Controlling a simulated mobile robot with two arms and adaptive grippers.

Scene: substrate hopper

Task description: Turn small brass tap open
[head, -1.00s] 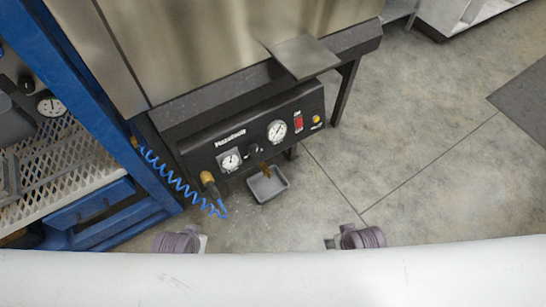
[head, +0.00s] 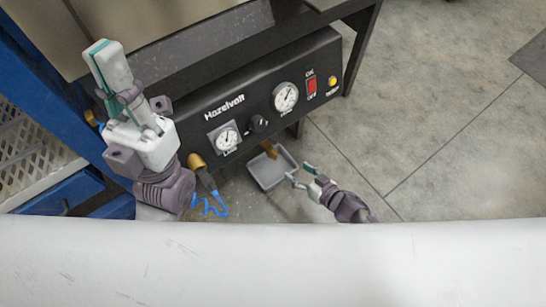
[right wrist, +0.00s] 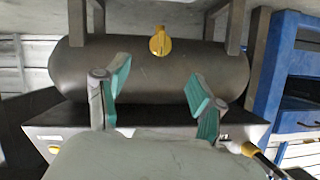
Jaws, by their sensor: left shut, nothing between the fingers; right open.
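The small brass tap (head: 268,149) sticks out below the front edge of the black control panel, above a grey tray. In the right wrist view a yellow brass tap (right wrist: 160,42) shows on the underside of a dark rounded tank, beyond the gap between my fingers. My right gripper (head: 299,172) is open and empty, just right of the tray and apart from the tap; its teal fingers also show in the right wrist view (right wrist: 160,78). My left gripper (head: 103,54) is shut and empty, raised left of the panel, far from the tap.
The panel (head: 238,118) carries two gauges, a black knob (head: 258,123) and a red switch (head: 311,86). The grey tray (head: 289,160) sits below the tap. A brass hose fitting (head: 196,162) with a blue coiled hose (head: 211,208) is on the left. Open floor lies right.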

